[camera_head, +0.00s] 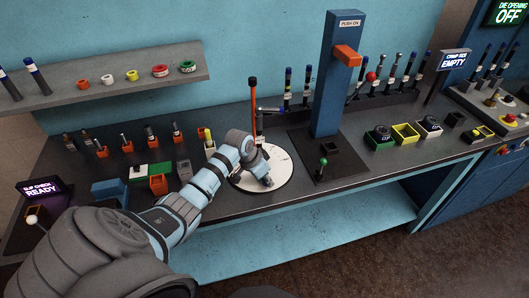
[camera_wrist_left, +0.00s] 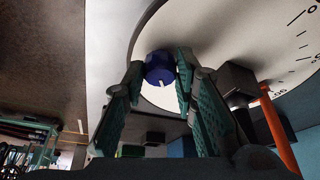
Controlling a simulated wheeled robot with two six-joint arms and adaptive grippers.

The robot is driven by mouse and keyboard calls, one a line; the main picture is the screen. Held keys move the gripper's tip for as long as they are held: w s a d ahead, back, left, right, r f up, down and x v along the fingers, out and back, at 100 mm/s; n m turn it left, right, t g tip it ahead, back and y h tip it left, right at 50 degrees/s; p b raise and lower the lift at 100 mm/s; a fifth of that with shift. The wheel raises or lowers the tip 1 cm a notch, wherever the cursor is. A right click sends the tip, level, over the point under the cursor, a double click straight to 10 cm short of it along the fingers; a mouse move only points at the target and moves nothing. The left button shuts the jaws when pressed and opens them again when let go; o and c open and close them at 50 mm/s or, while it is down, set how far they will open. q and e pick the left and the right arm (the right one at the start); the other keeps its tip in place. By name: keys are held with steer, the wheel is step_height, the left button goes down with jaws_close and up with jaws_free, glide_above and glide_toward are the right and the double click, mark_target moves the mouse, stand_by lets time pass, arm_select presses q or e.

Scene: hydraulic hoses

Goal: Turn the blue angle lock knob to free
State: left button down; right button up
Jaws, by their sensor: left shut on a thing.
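The blue knob (camera_wrist_left: 160,68) sits at the round white dial plate with black scale marks (camera_wrist_left: 270,45). A short white mark shows on the knob's face. My left gripper (camera_wrist_left: 159,65) has its two green-padded fingers on either side of the knob and is shut on it. In the head view my left gripper (camera_head: 264,180) is low over the white dial (camera_head: 284,172) on the bench, and the knob is hidden there by the gripper. An orange rod (camera_wrist_left: 278,130) rises beside the dial; it also shows in the head view (camera_head: 253,97). My right gripper is in neither view.
Orange holders and trays (camera_head: 158,184) crowd the bench to the left. A shelf with coloured rings (camera_head: 110,84) is above.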

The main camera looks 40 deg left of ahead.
arm_select(q)
steer(key=n, duration=0.1)
steer(key=n+y, duration=0.1)
steer(key=n, duration=0.1)
steer(key=n+p, duration=0.1)
steer(key=shift+d+y, duration=0.25)
steer(key=shift+y, duration=0.15)
steer(key=n+y, duration=0.1)
steer(key=n, duration=0.2)
steer(key=n+g+y, duration=0.1)
steer(key=n, duration=0.2)
steer(key=shift+w+d+n, duration=0.1)
steer(key=shift+w+n, duration=0.05)
steer(key=shift+n, duration=0.25)
steer(key=shift+r, duration=0.1)
steer(key=c, duration=1.3)
jaws_free()
steer(key=v, duration=1.2)
steer(key=shift+d, duration=0.15)
steer(key=shift+w, duration=0.15)
